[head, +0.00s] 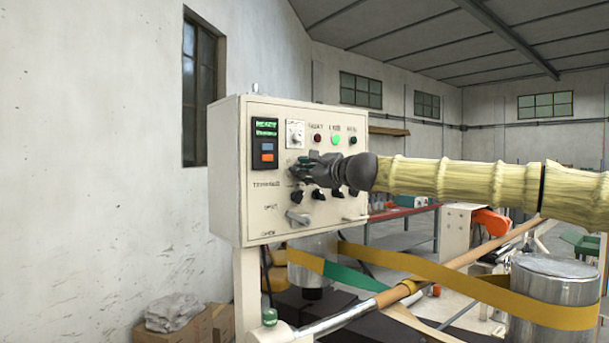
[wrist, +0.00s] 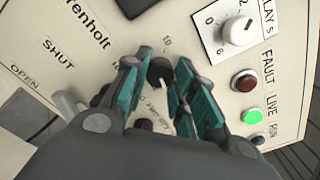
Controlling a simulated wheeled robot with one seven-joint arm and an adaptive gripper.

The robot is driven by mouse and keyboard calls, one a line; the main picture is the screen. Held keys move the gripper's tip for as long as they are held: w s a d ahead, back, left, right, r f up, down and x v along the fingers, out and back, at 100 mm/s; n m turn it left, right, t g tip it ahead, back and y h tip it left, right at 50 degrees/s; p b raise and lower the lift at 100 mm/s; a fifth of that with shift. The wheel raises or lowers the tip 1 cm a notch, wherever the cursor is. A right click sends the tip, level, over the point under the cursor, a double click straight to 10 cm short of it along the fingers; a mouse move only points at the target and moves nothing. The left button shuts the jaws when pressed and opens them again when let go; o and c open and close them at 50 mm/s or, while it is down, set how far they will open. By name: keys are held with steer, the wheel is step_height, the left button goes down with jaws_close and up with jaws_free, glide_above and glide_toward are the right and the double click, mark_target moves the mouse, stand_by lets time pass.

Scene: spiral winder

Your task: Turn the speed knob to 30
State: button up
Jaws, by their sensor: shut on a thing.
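The control panel (head: 285,215) is a cream box on a post, with a row of black knobs (head: 318,194) low on its face. My gripper (head: 300,170) reaches in from the right and covers part of the panel in the head view. In the wrist view my gripper (wrist: 160,85) has its teal finger pads on either side of a black knob (wrist: 158,72), shut on it. Printed scale numbers, one reading 10, stand around this knob. Its name label is too small to read surely, and its pointer position cannot be told.
A white delay dial (wrist: 240,30), a red fault lamp (wrist: 244,82) and a lit green live lamp (wrist: 265,122) sit close to the fingers. A display (head: 265,130) is at the panel's upper left. Metal levers (head: 298,217) stick out below the knobs. A yellow belt (head: 440,275) runs below my arm.

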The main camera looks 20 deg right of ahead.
steer(key=shift+m+b, duration=1.35)
steer(key=shift+m, duration=2.15)
steer(key=o, duration=1)
steer(key=shift+o, duration=0.2)
steer(key=v, duration=1.2)
